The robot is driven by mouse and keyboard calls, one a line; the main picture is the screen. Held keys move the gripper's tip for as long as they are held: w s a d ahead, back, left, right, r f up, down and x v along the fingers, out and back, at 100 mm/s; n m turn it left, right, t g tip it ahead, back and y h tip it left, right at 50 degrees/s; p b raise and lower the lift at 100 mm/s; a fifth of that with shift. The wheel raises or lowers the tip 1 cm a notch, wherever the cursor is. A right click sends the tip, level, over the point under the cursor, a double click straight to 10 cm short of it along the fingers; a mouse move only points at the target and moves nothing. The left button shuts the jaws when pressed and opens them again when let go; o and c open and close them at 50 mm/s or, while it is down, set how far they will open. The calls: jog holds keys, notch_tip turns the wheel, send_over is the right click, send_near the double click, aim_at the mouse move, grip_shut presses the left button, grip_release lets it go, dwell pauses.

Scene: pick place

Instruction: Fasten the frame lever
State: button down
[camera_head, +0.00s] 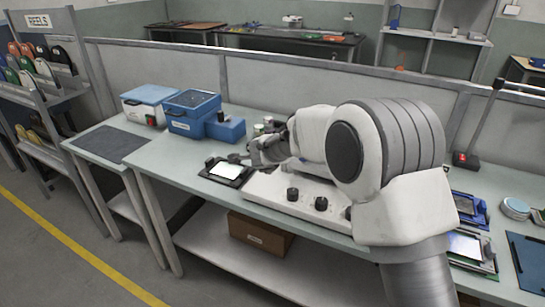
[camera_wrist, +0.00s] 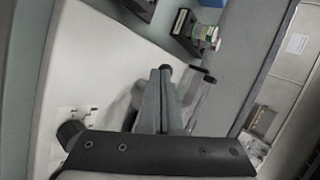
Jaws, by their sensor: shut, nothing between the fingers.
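A black frame (camera_head: 207,175) with a bright white panel lies flat on the bench, left of a white base unit with black knobs (camera_head: 293,194). No lever is clear in the head view, where my gripper and arm hide part of the area.
A dark mat (camera_head: 109,144) lies on the left side table. The bench front left of the frame is clear.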

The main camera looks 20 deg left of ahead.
jog(key=a+m+h+p, duration=0.1)
jog(key=p, duration=0.2)
jog(key=w+a+m+h+p, duration=0.1)
jog(key=m+p, duration=0.1)
jog(key=p, duration=0.1)
jog(key=shift+r+t+h, duration=0.4)
jog(key=shift+w+a+f+m+h+p, duration=0.2)
jog(key=shift+w+m+h+p, duration=0.15)
jog(key=shift+m+h+p, duration=0.7)
jog(key=shift+w+f+y+p, duration=0.1)
jog(key=shift+y+p, duration=0.15)
jog(key=shift+p, duration=0.1)
jog(key=shift+w+f, duration=0.1)
jog(key=shift+f, duration=0.1)
jog(key=shift+b, duration=0.3)
jog(key=shift+w+d+r, duration=0.1)
jog(key=shift+w+d, duration=0.25)
jog(key=shift+d, duration=0.3)
jog(key=shift+s, duration=0.1)
